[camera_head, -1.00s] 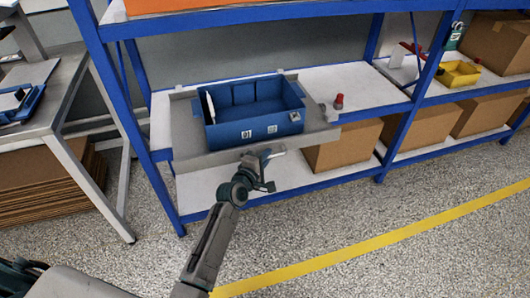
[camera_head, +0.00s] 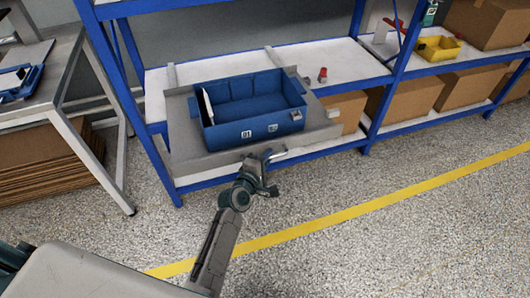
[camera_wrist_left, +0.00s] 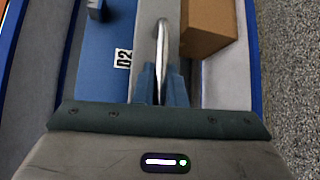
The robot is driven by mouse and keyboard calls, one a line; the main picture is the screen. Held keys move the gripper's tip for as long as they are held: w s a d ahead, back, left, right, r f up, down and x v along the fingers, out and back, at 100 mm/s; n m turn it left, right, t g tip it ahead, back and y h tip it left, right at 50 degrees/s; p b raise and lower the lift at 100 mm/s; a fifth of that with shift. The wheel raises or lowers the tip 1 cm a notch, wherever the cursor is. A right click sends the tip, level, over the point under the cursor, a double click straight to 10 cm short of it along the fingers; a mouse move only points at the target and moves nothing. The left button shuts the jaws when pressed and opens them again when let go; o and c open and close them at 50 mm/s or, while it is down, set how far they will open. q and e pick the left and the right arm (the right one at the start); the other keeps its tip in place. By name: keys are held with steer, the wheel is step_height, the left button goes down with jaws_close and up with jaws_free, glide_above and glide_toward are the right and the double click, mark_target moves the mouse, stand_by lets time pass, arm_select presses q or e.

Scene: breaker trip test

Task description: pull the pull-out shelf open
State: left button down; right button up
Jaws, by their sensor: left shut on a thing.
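The pull-out shelf (camera_head: 182,140) is a grey tray that stands out from the front of the blue rack. Bare rails show behind it. A blue bin (camera_head: 245,134) marked 01 sits on it. My left gripper (camera_head: 263,163) is at the shelf's front edge, shut on its silver bar handle (camera_head: 276,155). In the left wrist view the handle (camera_wrist_left: 161,35) runs between the two fingers (camera_wrist_left: 161,85). A blue bin face marked 02 (camera_wrist_left: 100,60) shows beside it. My right gripper is not in view.
A red-capped item (camera_head: 323,75) stands on the rack board right of the shelf. Cardboard boxes (camera_head: 405,103) fill the lower level. A grey table (camera_head: 60,92) stands at the left. The speckled floor in front is clear, with a yellow line (camera_head: 330,220).

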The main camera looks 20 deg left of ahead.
arm_select(q)
steer(key=shift+s+d, duration=0.2)
steer(key=shift+s, duration=0.05)
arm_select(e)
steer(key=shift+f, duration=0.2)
arm_select(q)
steer(key=c, duration=1.8)
jaws_free()
steer(key=shift+o, duration=0.2)
steer(key=v, duration=1)
steer(key=shift+s, duration=0.4)
